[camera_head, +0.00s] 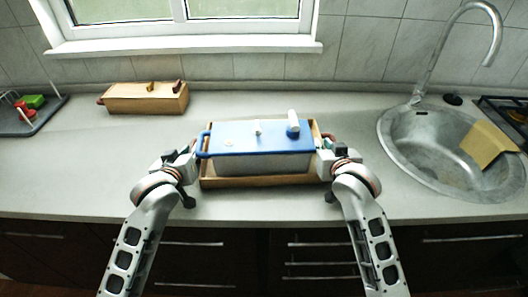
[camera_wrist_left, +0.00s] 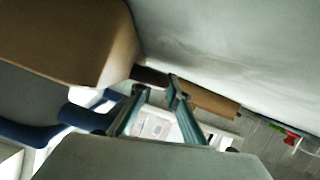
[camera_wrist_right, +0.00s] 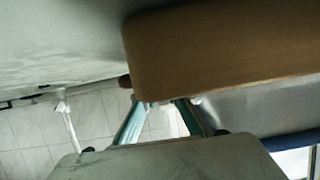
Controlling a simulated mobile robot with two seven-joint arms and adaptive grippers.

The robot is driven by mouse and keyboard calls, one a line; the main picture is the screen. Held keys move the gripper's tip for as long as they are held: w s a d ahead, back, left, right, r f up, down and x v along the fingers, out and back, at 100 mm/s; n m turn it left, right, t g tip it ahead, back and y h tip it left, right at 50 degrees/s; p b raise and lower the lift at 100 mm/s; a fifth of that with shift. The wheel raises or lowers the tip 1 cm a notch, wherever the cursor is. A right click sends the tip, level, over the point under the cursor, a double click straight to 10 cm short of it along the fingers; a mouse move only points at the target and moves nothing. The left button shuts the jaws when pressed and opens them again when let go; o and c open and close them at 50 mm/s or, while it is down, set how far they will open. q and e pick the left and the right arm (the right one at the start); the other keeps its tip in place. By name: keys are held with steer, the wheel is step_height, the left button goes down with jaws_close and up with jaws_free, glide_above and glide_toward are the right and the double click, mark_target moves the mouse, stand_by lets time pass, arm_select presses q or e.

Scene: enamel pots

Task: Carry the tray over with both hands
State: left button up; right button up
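A brown wooden tray (camera_head: 262,182) stands on the counter between my grippers, and its end walls fill part of the left wrist view (camera_wrist_left: 70,35) and the right wrist view (camera_wrist_right: 220,55). A pale pot (camera_head: 262,164) with a blue lid (camera_head: 240,138) sits in it. My left gripper (camera_head: 196,150) is at the tray's left end, fingers apart (camera_wrist_left: 156,86), close to a dark handle (camera_wrist_left: 148,75). My right gripper (camera_head: 322,150) is at the right end, fingers apart (camera_wrist_right: 161,101), with a dark handle (camera_wrist_right: 125,82) beside the tips. Contact with the handles cannot be told.
A wooden box (camera_head: 146,100) with small knobs stands at the back left, near a dark rack (camera_head: 40,125) with colored items. A round sink (camera_head: 430,165) with a faucet (camera_head: 440,50) is at the right. The counter between box and rack and in front left is clear.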

arm_select(q)
jaws_close()
arm_select(e)
jaws_close()
arm_select(q)
steer(key=shift+r, duration=0.3)
arm_select(e)
steer(key=shift+r, duration=0.25)
